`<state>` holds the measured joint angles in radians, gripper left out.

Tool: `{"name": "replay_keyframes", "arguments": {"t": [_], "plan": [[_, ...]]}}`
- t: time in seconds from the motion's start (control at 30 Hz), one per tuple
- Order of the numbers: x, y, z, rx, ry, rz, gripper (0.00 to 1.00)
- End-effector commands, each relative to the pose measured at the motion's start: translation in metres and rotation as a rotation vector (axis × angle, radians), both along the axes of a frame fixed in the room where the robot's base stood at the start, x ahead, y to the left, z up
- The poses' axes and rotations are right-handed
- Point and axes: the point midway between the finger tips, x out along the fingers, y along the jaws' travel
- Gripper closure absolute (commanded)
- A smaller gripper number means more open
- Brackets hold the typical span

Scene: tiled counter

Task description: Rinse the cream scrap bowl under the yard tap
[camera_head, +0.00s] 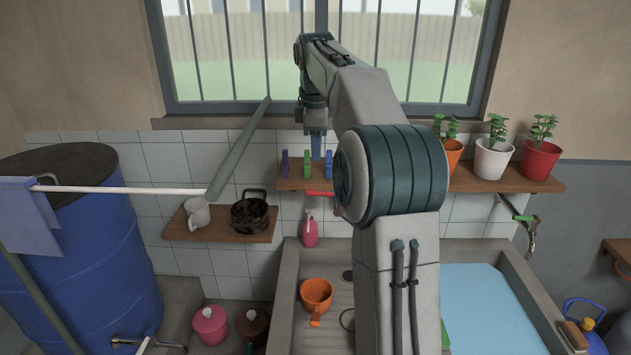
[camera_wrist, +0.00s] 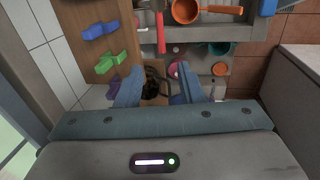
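I cannot make out the cream scrap bowl in either view; my arm hides part of the sink. A tap (camera_head: 526,222) sticks out from the wall right of the sink. Another tap (camera_head: 150,345) is low on the blue barrel at the left. My gripper (camera_head: 317,150) points down in front of the upper shelf, beside the coloured clips. In the wrist view its two blue fingers (camera_wrist: 160,90) are apart, with nothing held between them. A dark pot (camera_wrist: 154,84) shows below and beyond the gap.
The upper shelf (camera_head: 545,184) bears clips and potted plants. The lower shelf (camera_head: 240,226) holds a pale mug (camera_head: 196,212) and the dark pot. An orange pan (camera_head: 317,295) lies in the stone sink (camera_head: 283,285), with blue water (camera_head: 490,315) at right. A pole crosses at left.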

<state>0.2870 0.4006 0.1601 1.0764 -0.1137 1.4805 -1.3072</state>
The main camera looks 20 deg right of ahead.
Motion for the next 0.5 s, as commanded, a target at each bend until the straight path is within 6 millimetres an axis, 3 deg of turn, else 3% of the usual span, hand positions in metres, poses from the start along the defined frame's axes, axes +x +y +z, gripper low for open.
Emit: {"name": "replay_keyframes", "arguments": {"t": [0.5], "plan": [[0.017, -0.007, -0.097, 0.001, 0.004, -0.001, 0.66]]}}
